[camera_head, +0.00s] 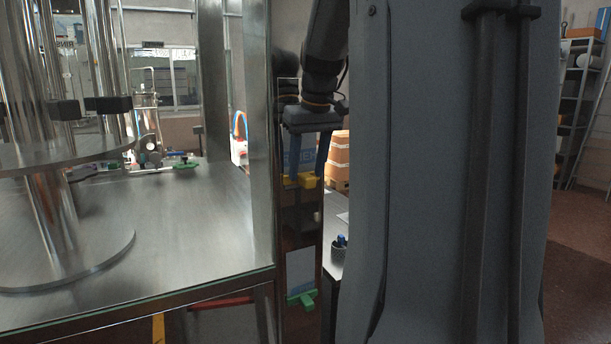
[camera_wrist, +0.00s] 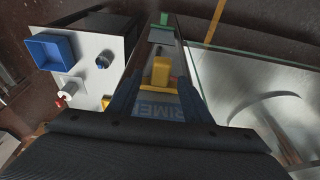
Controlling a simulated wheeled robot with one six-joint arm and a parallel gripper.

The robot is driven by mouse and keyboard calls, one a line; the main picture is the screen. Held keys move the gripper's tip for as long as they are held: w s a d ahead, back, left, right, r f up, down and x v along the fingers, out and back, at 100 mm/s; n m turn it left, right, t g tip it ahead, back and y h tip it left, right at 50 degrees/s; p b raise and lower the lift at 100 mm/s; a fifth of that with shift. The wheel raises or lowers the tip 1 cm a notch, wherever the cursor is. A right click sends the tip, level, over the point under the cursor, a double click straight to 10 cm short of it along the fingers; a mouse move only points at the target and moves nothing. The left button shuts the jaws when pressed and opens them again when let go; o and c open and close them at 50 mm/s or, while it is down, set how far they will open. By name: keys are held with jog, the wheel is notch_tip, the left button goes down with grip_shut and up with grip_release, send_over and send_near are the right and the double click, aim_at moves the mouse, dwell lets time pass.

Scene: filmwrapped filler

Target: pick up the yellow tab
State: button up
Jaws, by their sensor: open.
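The yellow tab (camera_head: 306,181) is a small block on a narrow dark upright panel beside the metal-framed machine. In the wrist view the yellow tab (camera_wrist: 161,73) stands out near the middle, between the two blue fingers. My gripper (camera_head: 308,174) is open, with its fingers pointing down at the tab in the head view. The wrist view shows my gripper (camera_wrist: 162,84) with a finger on each side of the tab and gaps between. I cannot tell how far the fingertips reach past it.
A green tab (camera_head: 302,298) sits lower on the same panel. The steel post (camera_head: 262,130) of the machine stands close left of my gripper. A white table (camera_wrist: 92,65) with a blue tray (camera_wrist: 52,50) and a dark pen cup (camera_wrist: 103,61) lies to the left in the wrist view.

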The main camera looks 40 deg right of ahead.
jog(key=shift+w+f, duration=0.1)
jog(key=shift+f, duration=0.2)
grip_shut()
